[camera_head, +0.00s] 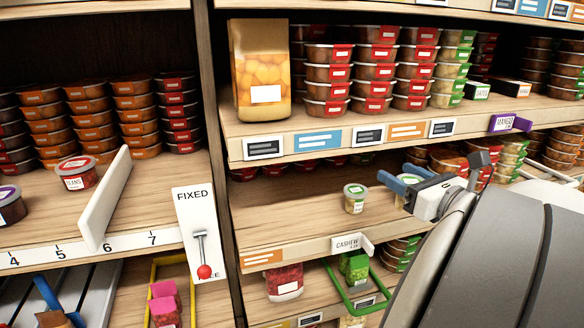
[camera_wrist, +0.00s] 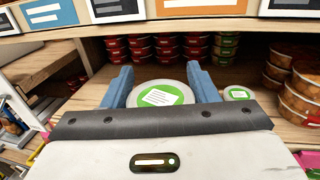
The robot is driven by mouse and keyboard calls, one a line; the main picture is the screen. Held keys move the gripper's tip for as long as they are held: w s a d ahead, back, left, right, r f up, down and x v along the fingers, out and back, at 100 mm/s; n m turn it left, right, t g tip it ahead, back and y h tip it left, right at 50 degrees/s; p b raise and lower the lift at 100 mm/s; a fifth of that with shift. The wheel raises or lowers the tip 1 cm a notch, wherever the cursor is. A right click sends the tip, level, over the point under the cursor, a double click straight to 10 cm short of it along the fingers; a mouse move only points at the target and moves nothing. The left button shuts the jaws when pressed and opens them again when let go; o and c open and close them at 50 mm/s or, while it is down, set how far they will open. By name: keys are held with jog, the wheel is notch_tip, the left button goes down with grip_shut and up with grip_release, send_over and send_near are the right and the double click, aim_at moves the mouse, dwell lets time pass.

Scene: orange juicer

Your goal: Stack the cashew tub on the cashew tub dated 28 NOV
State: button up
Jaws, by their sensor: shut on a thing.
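My gripper (camera_head: 400,178) is at the middle shelf on the right, with its blue fingers shut on a tub. In the wrist view the held tub (camera_wrist: 160,95) has a clear lid with a round green and white label, between the fingers. In the head view it is mostly hidden by the fingers. A small green-lidded tub (camera_head: 354,198) stands upright on the shelf, left of my gripper and apart from it. The wrist view shows a small green-labelled lid (camera_wrist: 238,93) right of the fingers. Its date is too small to read.
The shelf above has a front edge with price cards (camera_head: 368,134) over my gripper. A CASHEW tag (camera_head: 347,244) is on the lower shelf edge. Stacked red tubs (camera_wrist: 166,47) fill the back, and orange tubs (camera_wrist: 300,104) stand at the right. Bare shelf lies left of the standing tub.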

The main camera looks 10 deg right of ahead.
jog(key=p+x, duration=0.1)
jog(key=x, duration=1.3)
jog(key=shift+w+d+p, duration=0.15)
jog(key=shift+w+p, duration=0.2)
jog(key=shift+w+f, duration=0.15)
jog(key=shift+w, duration=0.15)
jog(key=shift+f, duration=1.6)
jog(key=shift+f, duration=0.15)
jog(key=o, duration=1)
